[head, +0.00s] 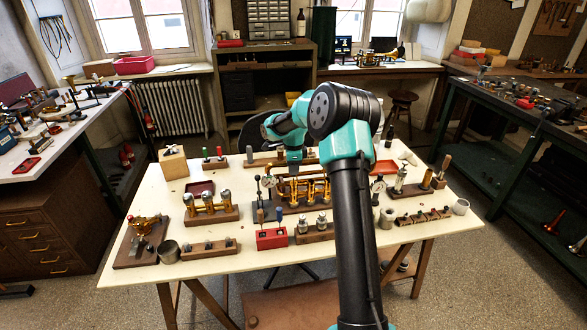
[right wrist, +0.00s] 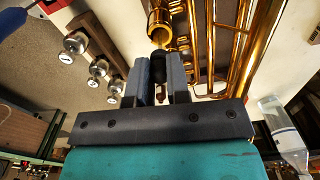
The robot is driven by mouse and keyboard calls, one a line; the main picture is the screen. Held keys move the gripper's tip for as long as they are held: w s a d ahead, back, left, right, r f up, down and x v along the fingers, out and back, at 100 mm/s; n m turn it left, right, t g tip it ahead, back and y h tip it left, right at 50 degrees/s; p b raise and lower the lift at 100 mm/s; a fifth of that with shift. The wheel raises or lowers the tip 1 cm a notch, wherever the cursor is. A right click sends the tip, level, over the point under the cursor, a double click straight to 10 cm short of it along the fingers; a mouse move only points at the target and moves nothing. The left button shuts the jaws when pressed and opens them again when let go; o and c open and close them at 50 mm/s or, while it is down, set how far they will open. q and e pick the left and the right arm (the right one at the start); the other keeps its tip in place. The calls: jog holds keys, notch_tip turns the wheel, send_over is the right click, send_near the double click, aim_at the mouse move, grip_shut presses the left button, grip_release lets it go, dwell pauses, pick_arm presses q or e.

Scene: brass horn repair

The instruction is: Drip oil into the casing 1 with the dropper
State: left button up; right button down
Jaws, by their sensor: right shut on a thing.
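The brass horn (head: 303,188) lies on a dark wooden stand in the middle of the table, partly behind my right arm. My right gripper (head: 294,168) is over the horn's back left part, pointing down. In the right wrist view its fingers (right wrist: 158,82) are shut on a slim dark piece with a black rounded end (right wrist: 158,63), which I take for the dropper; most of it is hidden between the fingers. An open brass tube mouth (right wrist: 160,36), probably a valve casing, shows just past the fingertips. I cannot tell whether the dropper touches it. My left gripper is not in view.
Several silver-capped pieces stand in a wooden rack (right wrist: 97,35) beside the fingers. A clear bottle (right wrist: 283,128) stands at the right in the wrist view.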

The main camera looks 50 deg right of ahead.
jog(key=shift+r, duration=0.15)
dwell(0.3)
jog(key=shift+r, duration=2.4)
